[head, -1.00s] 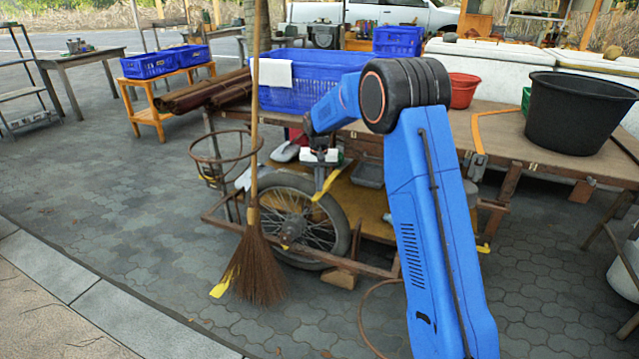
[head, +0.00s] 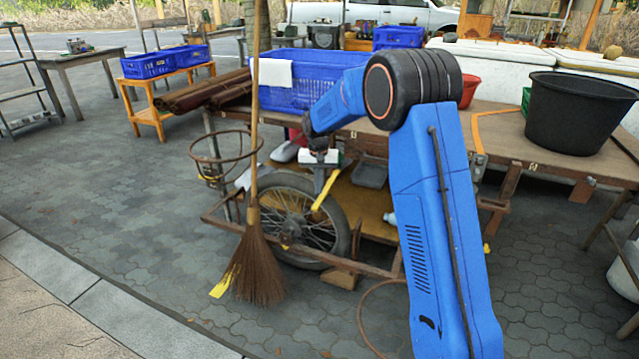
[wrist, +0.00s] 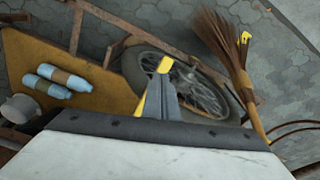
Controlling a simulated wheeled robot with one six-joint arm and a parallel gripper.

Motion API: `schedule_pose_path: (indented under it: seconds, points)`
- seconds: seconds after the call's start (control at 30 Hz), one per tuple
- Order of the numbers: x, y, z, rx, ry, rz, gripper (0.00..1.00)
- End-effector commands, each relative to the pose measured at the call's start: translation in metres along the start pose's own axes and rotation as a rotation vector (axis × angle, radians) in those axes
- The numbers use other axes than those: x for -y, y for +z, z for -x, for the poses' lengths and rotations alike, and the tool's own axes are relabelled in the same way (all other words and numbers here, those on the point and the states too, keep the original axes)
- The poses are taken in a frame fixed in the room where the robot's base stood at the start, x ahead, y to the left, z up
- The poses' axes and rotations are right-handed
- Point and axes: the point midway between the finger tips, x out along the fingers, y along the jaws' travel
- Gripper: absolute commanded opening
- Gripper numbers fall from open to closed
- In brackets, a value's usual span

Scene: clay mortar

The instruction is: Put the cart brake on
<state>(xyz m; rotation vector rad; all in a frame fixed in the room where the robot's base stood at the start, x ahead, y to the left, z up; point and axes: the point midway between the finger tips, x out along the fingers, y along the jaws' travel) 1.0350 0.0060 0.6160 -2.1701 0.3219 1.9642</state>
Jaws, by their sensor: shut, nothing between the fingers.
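The cart's spoked wheel (head: 300,222) stands under the wooden frame, and it also shows in the wrist view (wrist: 192,88). A yellow bar (head: 327,190), which looks like the brake lever, slants across the upper right of the wheel. In the wrist view, its yellow end (wrist: 164,65) shows just beyond my fingertips, with more yellow along their left side. My gripper (head: 318,192) points down at this bar with its grey fingers shut and empty. The fingers (wrist: 162,85) overlap the bar in view; I cannot tell whether they touch it. The brake's contact with the wheel is hidden.
A broom (head: 258,265) leans in front of the wheel, close to my gripper's left. A rusty ring basket (head: 226,158) is on the left. The cart's top holds a blue crate (head: 290,98) and a black tub (head: 575,115). Bottles (wrist: 55,80) lie on the lower shelf.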

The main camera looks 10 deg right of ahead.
Motion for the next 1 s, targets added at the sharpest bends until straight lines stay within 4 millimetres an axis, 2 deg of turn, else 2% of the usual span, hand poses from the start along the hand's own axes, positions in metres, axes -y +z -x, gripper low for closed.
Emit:
schedule_pose_path:
  seconds: [0.17, 0.8, 1.0]
  points:
    - [0.0, -0.001, 0.015, -0.002, -0.001, 0.0, 0.0]
    - [0.0, -0.001, 0.139, -0.003, -0.001, 0.0, 0.0]
    - [0.0, 0.0, 0.163, 0.0, 0.0, 0.0, 0.0]
